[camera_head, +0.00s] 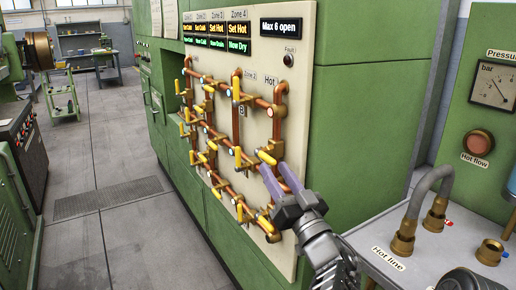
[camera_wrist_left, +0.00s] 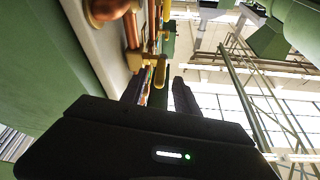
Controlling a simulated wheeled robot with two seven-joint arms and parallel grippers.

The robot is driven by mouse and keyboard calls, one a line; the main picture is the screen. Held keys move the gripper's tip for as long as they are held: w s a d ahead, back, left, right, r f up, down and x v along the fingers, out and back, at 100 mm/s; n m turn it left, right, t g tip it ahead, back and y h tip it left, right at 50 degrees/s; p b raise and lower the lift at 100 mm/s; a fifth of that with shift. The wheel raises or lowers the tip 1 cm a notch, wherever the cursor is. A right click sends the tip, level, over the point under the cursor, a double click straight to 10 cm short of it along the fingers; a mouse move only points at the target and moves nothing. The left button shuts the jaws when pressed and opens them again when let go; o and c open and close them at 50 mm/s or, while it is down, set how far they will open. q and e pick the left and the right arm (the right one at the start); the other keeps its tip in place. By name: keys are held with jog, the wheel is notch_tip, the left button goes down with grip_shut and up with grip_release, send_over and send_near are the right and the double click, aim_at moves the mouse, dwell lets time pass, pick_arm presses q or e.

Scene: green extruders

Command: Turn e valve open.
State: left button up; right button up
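A pale valve panel (camera_head: 262,56) on the green machine carries copper pipes with several yellow valve handles. Some small letter labels show, such as B, but I cannot read an E, so I cannot tell which valve is e. My left gripper (camera_head: 276,170) is at the panel's right side, its two fingers apart, just below a yellow handle (camera_head: 266,157) on the right pipe. In the left wrist view the left gripper's fingers (camera_wrist_left: 160,92) are spread, with a yellow handle (camera_wrist_left: 161,77) beyond the gap between them. Contact is unclear. My right gripper is not in view.
Displays above the panel include a "Max 6 open" sign (camera_head: 281,26). At right are a grey hose (camera_head: 425,190) on a "Hot line" bench (camera_head: 390,262) and a green cabinet with a pressure gauge (camera_head: 493,86). The floor (camera_head: 125,225) at left is open, with a grating.

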aim_at(264, 153)
pick_arm(q)
jog(key=shift+s+d, duration=0.1)
jog(key=shift+p+x, duration=0.85)
jog(key=shift+x, duration=3.15)
jog(key=shift+c, duration=0.3)
grip_shut()
